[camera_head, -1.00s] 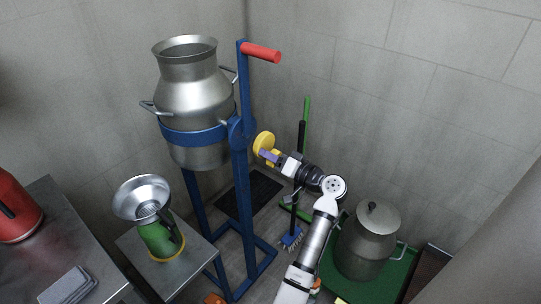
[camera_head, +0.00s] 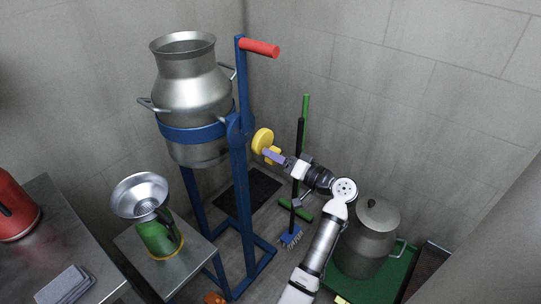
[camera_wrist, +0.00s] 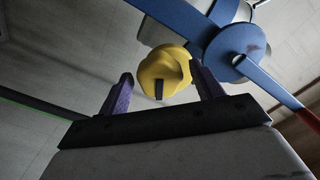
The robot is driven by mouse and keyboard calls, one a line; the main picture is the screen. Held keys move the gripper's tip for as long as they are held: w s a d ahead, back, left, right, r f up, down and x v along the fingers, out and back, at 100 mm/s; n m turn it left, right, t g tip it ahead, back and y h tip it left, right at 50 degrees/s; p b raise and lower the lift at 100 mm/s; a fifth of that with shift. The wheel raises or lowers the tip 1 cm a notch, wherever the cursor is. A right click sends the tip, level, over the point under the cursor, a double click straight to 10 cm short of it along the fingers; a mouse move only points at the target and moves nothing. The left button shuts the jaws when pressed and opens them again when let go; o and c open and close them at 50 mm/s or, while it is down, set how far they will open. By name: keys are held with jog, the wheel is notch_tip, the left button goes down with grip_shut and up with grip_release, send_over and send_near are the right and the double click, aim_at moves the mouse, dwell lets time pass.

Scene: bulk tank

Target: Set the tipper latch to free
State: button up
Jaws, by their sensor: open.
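The tipper is a blue frame (camera_head: 239,180) holding a steel milk can (camera_head: 190,95) upright in a blue band, with a red handle (camera_head: 260,47) at the top right. The latch is a yellow knob (camera_head: 262,140) beside the frame's right post, below the pivot; it also shows in the wrist view (camera_wrist: 164,68) with a dark slot or mark on its face. My gripper (camera_head: 274,156) is close to the knob, from the lower right. In the wrist view my purple fingers (camera_wrist: 161,92) are apart, with the knob ahead between them. Contact cannot be made out.
A steel table (camera_head: 130,243) with a green jug and funnel (camera_head: 150,210) stands at the left front. A lidded can (camera_head: 368,238) stands on a green mat (camera_head: 395,278) at right.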

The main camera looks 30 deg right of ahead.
jog(key=b+v, duration=0.2)
jog(key=v, duration=0.8)
jog(key=shift+s, duration=0.35)
jog(key=shift+s+d, duration=0.1)
jog(key=shift+d, duration=0.05)
